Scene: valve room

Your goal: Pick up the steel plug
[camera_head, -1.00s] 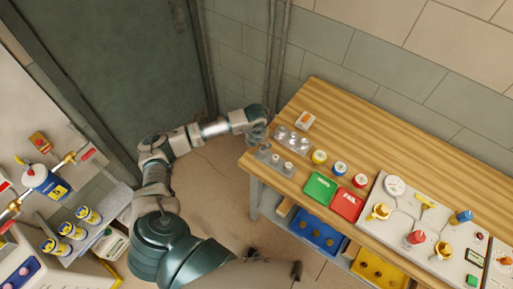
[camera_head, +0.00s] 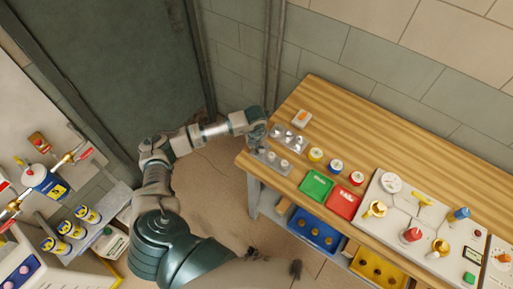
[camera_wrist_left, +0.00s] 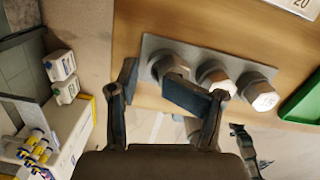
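Several steel plugs stand on two grey plates at the left end of the wooden bench in the head view, one plate behind (camera_head: 289,138) and one in front (camera_head: 270,160). In the left wrist view, three hex-headed steel plugs stand in a row on a grey plate (camera_wrist_left: 150,45): a left one (camera_wrist_left: 172,66), a middle one (camera_wrist_left: 214,76) and a right one (camera_wrist_left: 256,92). My left gripper (camera_wrist_left: 157,82) is open and empty. Its right finger partly covers the left plug. In the head view my left gripper (camera_head: 258,142) is beside the plates. I cannot see my right gripper.
A green tray (camera_head: 316,186) and a red tray (camera_head: 342,203) lie right of the plates. Several coloured caps (camera_head: 336,166) stand behind them. A panel with valves (camera_head: 391,210) is farther right. The bench's rear is clear.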

